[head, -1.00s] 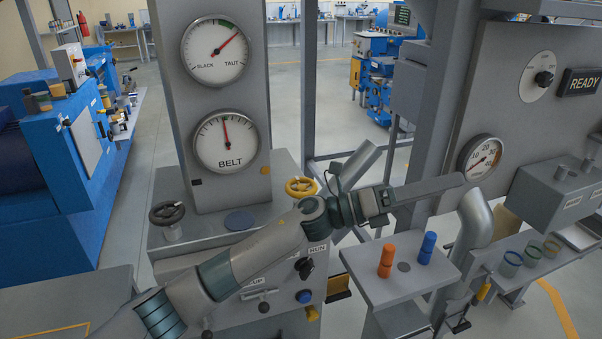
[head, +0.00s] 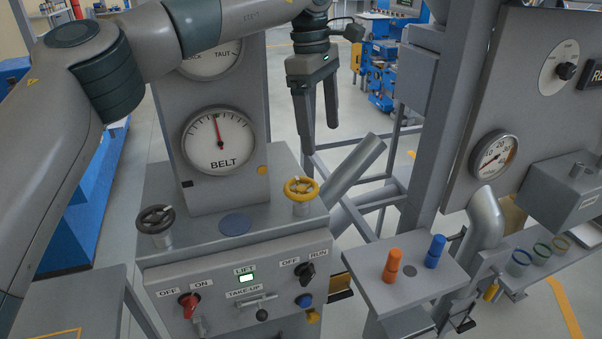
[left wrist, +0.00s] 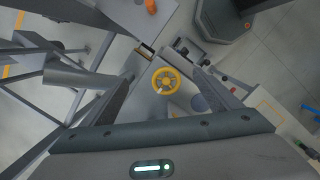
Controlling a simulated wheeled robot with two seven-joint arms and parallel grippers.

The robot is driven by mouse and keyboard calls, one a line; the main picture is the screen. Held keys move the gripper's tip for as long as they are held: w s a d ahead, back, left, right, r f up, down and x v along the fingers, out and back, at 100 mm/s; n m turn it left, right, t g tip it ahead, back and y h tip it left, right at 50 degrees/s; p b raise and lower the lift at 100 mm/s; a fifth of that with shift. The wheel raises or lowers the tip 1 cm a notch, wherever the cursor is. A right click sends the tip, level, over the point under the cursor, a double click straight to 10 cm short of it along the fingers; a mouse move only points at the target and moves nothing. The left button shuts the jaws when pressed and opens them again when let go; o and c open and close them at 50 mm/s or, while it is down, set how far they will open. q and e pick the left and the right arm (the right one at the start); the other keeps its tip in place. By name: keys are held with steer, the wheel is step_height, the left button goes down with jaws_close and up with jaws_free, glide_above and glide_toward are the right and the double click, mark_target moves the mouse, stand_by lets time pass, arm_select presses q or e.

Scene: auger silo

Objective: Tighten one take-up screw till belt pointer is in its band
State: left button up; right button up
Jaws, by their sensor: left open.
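The yellow handwheel (head: 301,189) and the black handwheel (head: 156,219) sit on the grey housing, right and left of the belt gauge (head: 219,141). The gauge's red needle points almost straight up, at or close to a small green mark; whether it lies inside is too fine to tell. My left gripper (head: 320,138) points down, open and empty, above and behind the yellow handwheel in the picture. In the left wrist view, the yellow handwheel (left wrist: 165,80) shows between the open fingers, below them and apart. My right gripper is out of view.
My left arm partly covers the slack/taut gauge (head: 205,62). Orange (head: 393,265) and blue (head: 435,251) pegs stand on a shelf at right. A slanted pipe (head: 352,168) rises behind the yellow handwheel.

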mark_target(301, 185)
arm_select(q)
steer(key=shift+t+y, duration=0.3)
steer(key=shift+y, duration=0.4)
steer(key=a+r, duration=0.1)
steer(key=a, duration=0.1)
steer(key=w+a+r, duration=0.1)
steer(key=a+r, duration=0.1)
steer(key=shift+w+r, duration=0.15)
steer(key=shift+r, duration=0.15)
steer(key=shift+d+f, duration=0.1)
step_height(301, 185, down, 16)
steer(key=p, duration=0.7)
steer(key=shift+f, duration=0.65)
steer(key=c, duration=1.1)
